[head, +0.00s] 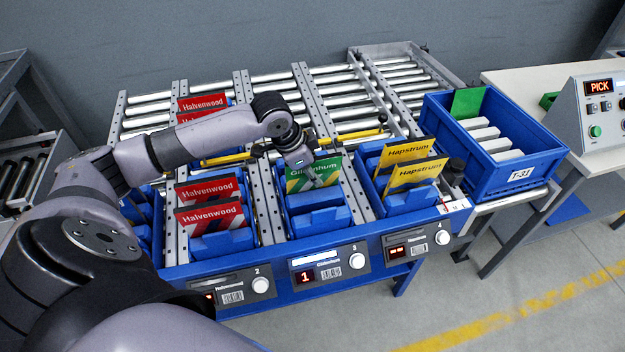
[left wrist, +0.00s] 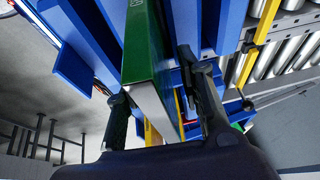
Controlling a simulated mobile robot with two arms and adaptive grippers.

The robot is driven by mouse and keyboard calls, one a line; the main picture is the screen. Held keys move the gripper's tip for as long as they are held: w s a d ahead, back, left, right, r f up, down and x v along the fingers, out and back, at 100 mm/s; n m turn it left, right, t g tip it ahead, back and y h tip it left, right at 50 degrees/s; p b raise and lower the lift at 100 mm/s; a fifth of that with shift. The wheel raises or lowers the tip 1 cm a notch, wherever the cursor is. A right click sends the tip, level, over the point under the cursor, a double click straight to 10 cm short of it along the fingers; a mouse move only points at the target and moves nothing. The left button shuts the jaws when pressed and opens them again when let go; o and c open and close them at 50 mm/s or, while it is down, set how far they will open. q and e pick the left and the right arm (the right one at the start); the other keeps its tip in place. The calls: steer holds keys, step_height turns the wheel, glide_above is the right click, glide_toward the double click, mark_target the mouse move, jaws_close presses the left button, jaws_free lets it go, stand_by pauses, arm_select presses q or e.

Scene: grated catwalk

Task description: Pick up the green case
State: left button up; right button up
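The green case (head: 298,182), marked with white lettering partly covered by my gripper, stands upright in the third lane's blue holder. My left gripper (head: 318,178) is in front of its upper right part. In the left wrist view the green case (left wrist: 146,48) lies between the two fingers (left wrist: 160,95), its green face and pale edge showing. The fingers stand apart on either side, with a gap visible beside the case, so the gripper looks open around it. Whether either finger touches it is hard to tell. My right gripper is not in view.
Red cases (head: 212,216) stand in the lane to the left, yellow cases (head: 413,174) to the right. A blue tote (head: 530,170) with white items and a green panel (head: 467,103) stands at the right. A yellow bar (head: 358,134) crosses behind the lanes.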

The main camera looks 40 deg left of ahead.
arm_select(q)
steer(key=shift+c, duration=0.4)
jaws_close()
stand_by(0.5)
